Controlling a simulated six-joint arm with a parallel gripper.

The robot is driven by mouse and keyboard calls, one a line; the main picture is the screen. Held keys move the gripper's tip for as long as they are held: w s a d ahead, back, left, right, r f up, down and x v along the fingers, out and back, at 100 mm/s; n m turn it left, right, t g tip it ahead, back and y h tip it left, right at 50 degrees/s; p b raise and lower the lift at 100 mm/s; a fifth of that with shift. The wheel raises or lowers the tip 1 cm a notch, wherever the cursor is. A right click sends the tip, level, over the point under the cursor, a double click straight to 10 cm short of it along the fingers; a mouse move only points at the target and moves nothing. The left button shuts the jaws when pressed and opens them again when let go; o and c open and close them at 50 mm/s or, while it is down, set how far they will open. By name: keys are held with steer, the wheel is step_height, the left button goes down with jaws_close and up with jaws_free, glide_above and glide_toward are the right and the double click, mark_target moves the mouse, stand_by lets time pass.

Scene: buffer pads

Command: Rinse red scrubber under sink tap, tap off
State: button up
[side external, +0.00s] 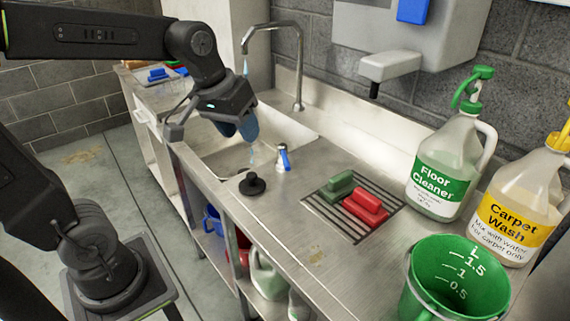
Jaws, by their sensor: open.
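The red scrubber (366,207) lies on the slotted drain grid (327,217) on the steel counter, next to the green scrubber (340,185). My gripper (238,130) is over the sink basin (290,127), well to the left of the red scrubber. It is open, with blue fingertips pointing down; I see no scrubber in it. The curved tap (299,75) has its spout above my gripper. A thin pale-blue stream shows at the spout and below my fingers, so water appears to be running.
A black plug (252,184) sits on the counter left of the grid. A green bucket (455,280), Floor Cleaner bottle (444,170) and Carpet Wash bottle (515,210) crowd the right. A wall dispenser (390,65) overhangs the back. Counter in front of the grid is clear.

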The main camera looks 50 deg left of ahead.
steer(key=w+a+f+n+g, duration=0.15)
steer(key=w+a+n, duration=0.35)
steer(key=w, duration=0.5)
steer(key=n+h, duration=0.1)
steer(key=n, duration=0.2)
glide_toward(285, 160)
steer(key=shift+g, duration=0.35)
steer(key=f, duration=0.3)
steer(key=w+f, duration=0.1)
steer(key=f, duration=0.2)
steer(key=w+d+f, duration=0.1)
steer(key=f, duration=0.2)
steer(key=shift+w, duration=0.15)
jaws_close()
